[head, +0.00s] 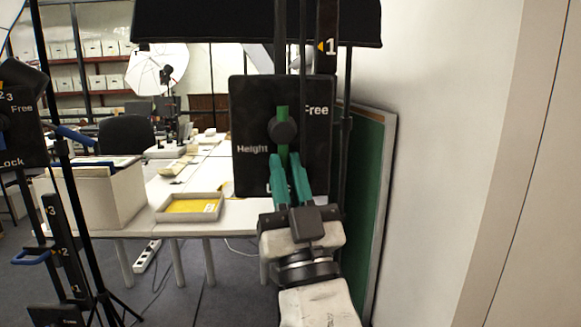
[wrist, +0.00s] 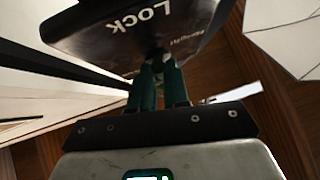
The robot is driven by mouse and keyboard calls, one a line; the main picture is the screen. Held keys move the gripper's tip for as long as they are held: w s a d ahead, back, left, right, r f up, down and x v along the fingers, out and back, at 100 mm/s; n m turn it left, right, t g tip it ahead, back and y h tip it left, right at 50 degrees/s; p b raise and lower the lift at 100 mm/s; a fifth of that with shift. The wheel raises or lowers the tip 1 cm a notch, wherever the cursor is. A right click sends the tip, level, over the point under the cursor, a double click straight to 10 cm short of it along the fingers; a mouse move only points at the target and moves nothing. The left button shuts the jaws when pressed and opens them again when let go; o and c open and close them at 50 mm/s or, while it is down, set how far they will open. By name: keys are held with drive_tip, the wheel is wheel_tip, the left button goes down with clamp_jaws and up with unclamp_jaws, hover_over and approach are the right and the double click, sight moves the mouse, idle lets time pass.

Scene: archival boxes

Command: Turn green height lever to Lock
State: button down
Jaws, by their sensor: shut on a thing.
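The green height lever (head: 283,113) is on a black plate (head: 245,115) marked "Height", "Free" and "Lock". It stands about upright, crossing a dark round knob at its middle. My gripper (head: 284,160) comes from below, its teal fingers shut on the lower end of the green lever. The fingers cover that end and part of the "Lock" label. In the wrist view, my gripper (wrist: 158,65) reaches up to the plate (wrist: 120,35), where "Lock" is readable; the lever itself is hidden there.
A green-faced board (head: 365,200) leans by the white wall (head: 440,120) at right. A table with a yellow-filled tray (head: 160,214) and a box (head: 120,200) stands behind at left. Another stand with a labelled plate (head: 20,140) and a blue lever (head: 32,257) is at far left.

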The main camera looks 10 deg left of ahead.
drive_tip(key=shift+a+f+m, duration=0.1)
drive_tip(key=shift+m, duration=0.3)
drive_tip(key=shift+h, duration=0.4)
drive_tip(key=c, duration=1.1)
unclamp_jaws()
drive_tip(key=b+v, duration=0.3)
drive_tip(key=v, duration=0.7)
drive_tip(key=shift+f, duration=0.4)
